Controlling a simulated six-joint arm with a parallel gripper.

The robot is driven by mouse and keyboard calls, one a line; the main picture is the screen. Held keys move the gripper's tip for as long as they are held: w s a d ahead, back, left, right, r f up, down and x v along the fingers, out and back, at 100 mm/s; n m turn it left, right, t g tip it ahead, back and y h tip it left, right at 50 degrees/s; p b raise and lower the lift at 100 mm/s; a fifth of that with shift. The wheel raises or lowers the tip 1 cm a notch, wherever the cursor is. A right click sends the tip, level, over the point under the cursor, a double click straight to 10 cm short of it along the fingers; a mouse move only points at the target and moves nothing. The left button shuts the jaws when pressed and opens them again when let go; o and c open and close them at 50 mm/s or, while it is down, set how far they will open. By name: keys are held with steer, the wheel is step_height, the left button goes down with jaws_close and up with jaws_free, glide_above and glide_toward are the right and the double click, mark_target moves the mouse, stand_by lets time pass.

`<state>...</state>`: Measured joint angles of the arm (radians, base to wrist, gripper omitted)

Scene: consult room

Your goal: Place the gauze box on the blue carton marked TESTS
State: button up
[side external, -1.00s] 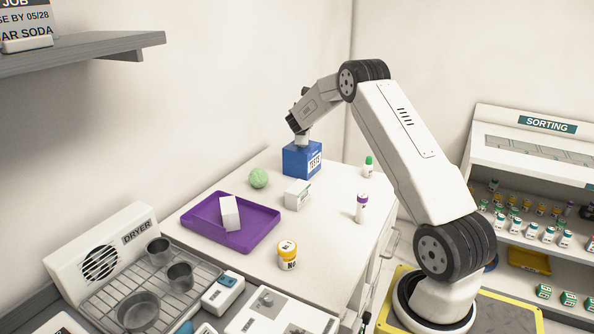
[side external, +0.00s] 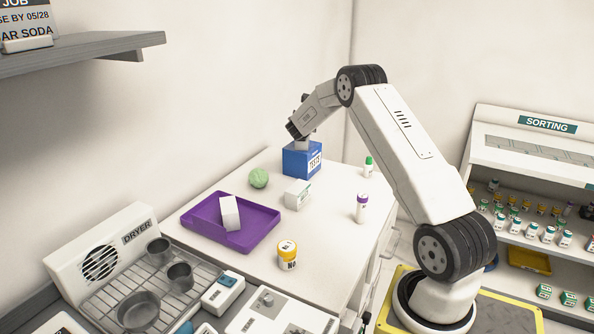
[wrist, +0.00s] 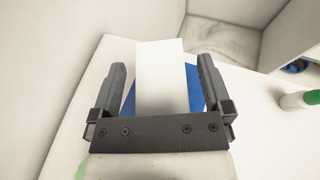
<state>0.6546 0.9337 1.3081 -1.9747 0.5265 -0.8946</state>
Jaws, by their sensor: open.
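A plain white box, which I take for the gauze box (wrist: 161,78), stands on top of the blue carton (wrist: 194,98) in the wrist view. My gripper (wrist: 160,72) is open around it, with a narrow gap between the box and each finger. In the side external view the blue carton (side external: 297,161) stands at the back of the white counter, its TESTS label facing right. The white box (side external: 303,140) shows there only as a small patch under my wrist. Its printed faces are hidden.
A purple tray (side external: 258,235) holds another white box (side external: 230,212). A wall is close behind the carton.

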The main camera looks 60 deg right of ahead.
steer(key=shift+r, duration=0.15)
steer(key=shift+s+a+r, duration=0.15)
steer(key=shift+a+r, duration=0.05)
steer(key=shift+a, duration=0.25)
steer(key=v, duration=1.1)
stand_by(0.4)
steer(key=s+a+f+m+y, duration=0.2)
steer(key=s+a+m+y, duration=0.2)
steer(key=a, duration=0.9)
steer(key=s+a+f+m+g+y, duration=0.1)
steer(key=s+a+f+m+y, duration=0.2)
steer(key=s+a+m, duration=0.5)
steer(key=s+a+f+m+g+y, duration=0.1)
steer(key=s+a+f+m+y, duration=0.2)
steer(key=a+m, duration=0.7)
steer(key=s+a+y, duration=0.2)
steer(key=s+a, duration=0.1)
steer(key=a, duration=0.4)
steer(key=shift+s+a+y, duration=0.15)
steer(key=shift+a+y, duration=0.15)
steer(key=shift+a, duration=0.05)
